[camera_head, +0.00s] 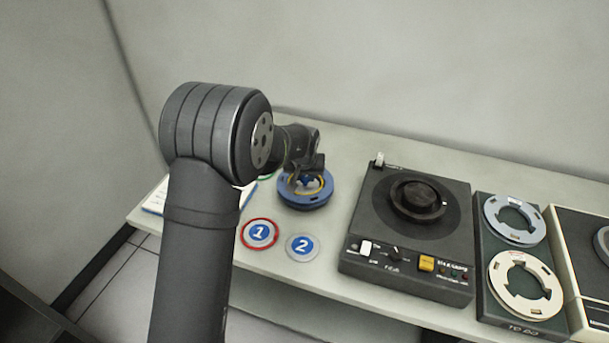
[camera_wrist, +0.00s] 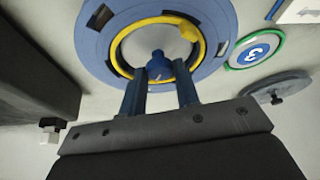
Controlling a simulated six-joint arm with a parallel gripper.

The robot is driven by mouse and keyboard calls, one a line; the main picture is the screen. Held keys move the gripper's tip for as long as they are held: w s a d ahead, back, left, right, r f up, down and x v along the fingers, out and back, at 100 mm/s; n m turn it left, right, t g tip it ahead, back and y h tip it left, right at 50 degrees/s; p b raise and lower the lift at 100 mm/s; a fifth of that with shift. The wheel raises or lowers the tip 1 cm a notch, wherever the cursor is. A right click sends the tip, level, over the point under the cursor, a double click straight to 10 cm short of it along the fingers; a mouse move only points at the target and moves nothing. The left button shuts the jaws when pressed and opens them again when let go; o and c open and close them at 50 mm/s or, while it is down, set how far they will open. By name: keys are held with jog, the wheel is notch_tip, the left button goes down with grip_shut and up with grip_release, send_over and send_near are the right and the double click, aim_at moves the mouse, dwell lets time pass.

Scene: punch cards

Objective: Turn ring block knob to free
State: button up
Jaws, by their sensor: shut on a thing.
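The ring block is a round blue disc (camera_head: 305,199) on the table, left of the dark device. In the wrist view the blue disc (camera_wrist: 90,48) carries a yellow ring (camera_wrist: 207,48) around a grey centre. A blue knob (camera_wrist: 158,58) stands at that centre, with a small orange mark on its near side. My gripper (camera_wrist: 160,70) has its two fingers on either side of the knob and is shut on it. In the head view my gripper (camera_head: 306,176) is over the disc, and the knob is mostly hidden by it.
A dark device (camera_head: 390,240) with a round dial stands right of the disc. Beyond it is a dark tray (camera_head: 485,276) with two pale rings. Round markers 1 (camera_head: 259,233) and 2 (camera_head: 302,247) lie in front. Marker 3 (camera_wrist: 255,48) is beside the disc.

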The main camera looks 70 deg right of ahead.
jog(key=n+t, duration=0.1)
jog(key=n, duration=0.1)
jog(key=n+y, duration=0.1)
jog(key=n, duration=0.2)
jog(key=shift+s+d+t, duration=0.1)
jog(key=shift+s+t, duration=0.1)
jog(key=shift+t, duration=0.2)
jog(key=n, duration=0.2)
jog(key=n+t+y, duration=0.1)
jog(key=n, duration=0.2)
jog(key=shift+s+d+y, duration=0.1)
jog(key=shift+d+y, duration=0.05)
jog(key=shift+y, duration=0.15)
jog(key=shift+n, duration=0.3)
jog(key=o, duration=1)
jog(key=shift+c, duration=0.2)
jog(key=v, duration=1.7)
jog(key=shift+s+r, duration=0.15)
jog(key=shift+s, duration=0.05)
